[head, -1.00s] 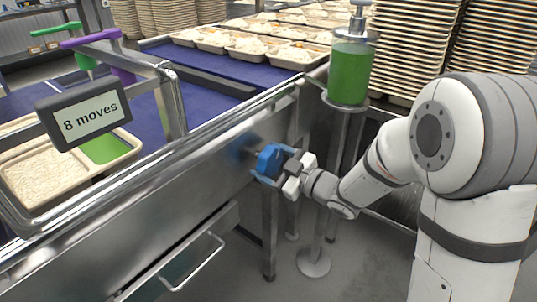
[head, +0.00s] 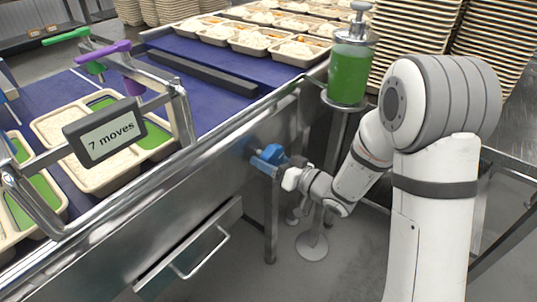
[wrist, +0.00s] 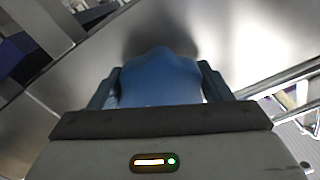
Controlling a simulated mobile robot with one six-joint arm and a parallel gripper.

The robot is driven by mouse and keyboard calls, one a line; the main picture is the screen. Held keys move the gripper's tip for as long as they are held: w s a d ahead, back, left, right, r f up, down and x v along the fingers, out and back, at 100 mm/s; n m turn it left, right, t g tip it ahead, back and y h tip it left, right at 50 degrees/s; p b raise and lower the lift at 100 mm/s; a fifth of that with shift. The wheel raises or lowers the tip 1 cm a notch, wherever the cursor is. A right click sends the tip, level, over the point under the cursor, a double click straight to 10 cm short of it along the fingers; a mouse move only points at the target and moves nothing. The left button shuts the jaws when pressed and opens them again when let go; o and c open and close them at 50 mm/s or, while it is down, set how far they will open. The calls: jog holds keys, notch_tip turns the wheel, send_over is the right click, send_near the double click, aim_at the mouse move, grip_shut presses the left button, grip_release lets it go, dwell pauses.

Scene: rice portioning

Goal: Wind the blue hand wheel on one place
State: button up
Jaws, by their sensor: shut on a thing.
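The blue hand wheel (head: 268,157) is on the steel side panel of the conveyor, at the middle of the head view. My gripper (head: 280,168) is at the wheel and shut on it. In the wrist view the wheel (wrist: 160,80) fills the space between my two fingers, one on each side of it. Part of the wheel is hidden behind my gripper. A dark sign (head: 104,134) on the frame reads "7 moves".
A green pump bottle (head: 349,75) stands on a round-based post just behind my arm. A drawer handle (head: 203,254) sticks out below the wheel at the left. Tall tray stacks (head: 420,50) stand at the back right. Purple (head: 110,49) and green (head: 68,37) handles rise over the belt.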

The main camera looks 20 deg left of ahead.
jog(key=shift+w+r+m+p, duration=0.2)
jog(key=shift+m+p, duration=0.15)
jog(key=shift+m, duration=0.35)
jog(key=shift+d, duration=0.1)
jog(key=o, duration=0.7)
jog(key=shift+o, duration=1.4)
jog(key=shift+s+f, duration=0.1)
jog(key=v, duration=0.7)
jog(key=shift+d+p, duration=0.4)
jog(key=shift+p, duration=0.05)
jog(key=shift+s, duration=0.1)
